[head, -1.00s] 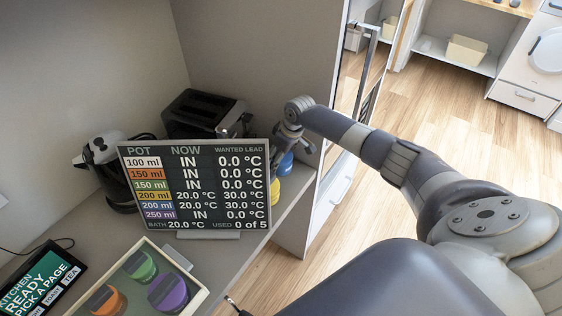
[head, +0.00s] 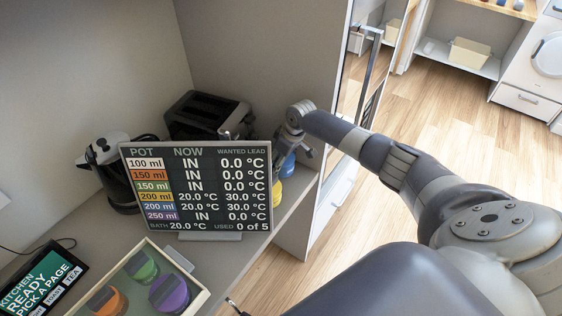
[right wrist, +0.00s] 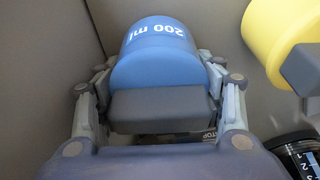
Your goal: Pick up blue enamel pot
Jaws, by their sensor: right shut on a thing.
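The blue enamel pot (right wrist: 155,50), marked 200 ml, is in the middle of the right wrist view, with a dark grey block-shaped part on its near side. My right gripper (right wrist: 154,72) is shut on it, with one finger on each side. In the head view the blue pot (head: 288,166) shows partly, below my right gripper (head: 292,150) and behind the right edge of the sign board. Its base is hidden there, so I cannot tell whether it touches the counter. My left gripper is not in view.
A yellow pot (head: 276,194) stands close by; it also shows in the right wrist view (right wrist: 282,40). The sign board (head: 196,188), black toaster (head: 205,113) and kettle (head: 110,150) crowd the counter. A tray (head: 198,294) holds green, orange and purple pots.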

